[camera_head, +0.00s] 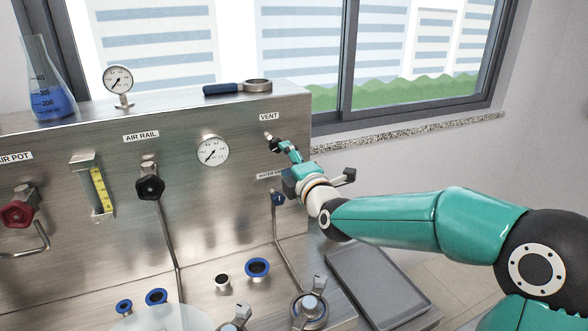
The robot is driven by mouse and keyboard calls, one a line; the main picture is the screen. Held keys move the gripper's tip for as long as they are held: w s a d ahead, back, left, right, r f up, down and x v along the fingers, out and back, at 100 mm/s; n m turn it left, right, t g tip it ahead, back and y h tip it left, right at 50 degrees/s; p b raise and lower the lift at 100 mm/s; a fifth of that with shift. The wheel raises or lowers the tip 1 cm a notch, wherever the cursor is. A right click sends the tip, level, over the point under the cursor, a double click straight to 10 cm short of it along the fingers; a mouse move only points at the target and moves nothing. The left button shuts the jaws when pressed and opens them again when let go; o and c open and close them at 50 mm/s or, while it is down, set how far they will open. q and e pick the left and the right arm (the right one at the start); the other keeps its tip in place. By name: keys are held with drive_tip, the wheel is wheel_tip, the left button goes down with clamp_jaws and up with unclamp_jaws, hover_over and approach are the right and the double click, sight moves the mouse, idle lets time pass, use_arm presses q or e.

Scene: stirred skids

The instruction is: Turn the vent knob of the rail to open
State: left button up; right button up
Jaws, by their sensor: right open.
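The "VENT" label (268,116) is on the upper right of the steel panel (230,185). The vent knob itself is not clear; a small pale part just under the label may belong to it or to my finger. My right gripper (303,161) is open in front of the panel's right end. One finger reaches up and left to just under the label, and the other points out to the right. I cannot tell whether the finger touches the knob. My left gripper is not in view.
A black "AIR RAIL" knob (150,187), a red knob (17,214) and a blue knob (278,198) sit on the panel. Gauges (213,150) (118,80), a flask (48,92) and a blue-handled tool (238,88) are nearby. A grey tray (375,285) lies lower right.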

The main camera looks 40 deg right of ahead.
drive_tip(key=v, duration=0.3)
drive_tip(key=shift+s+a, duration=0.1)
drive_tip(key=shift+s, duration=0.2)
drive_tip(key=shift+f, duration=0.1)
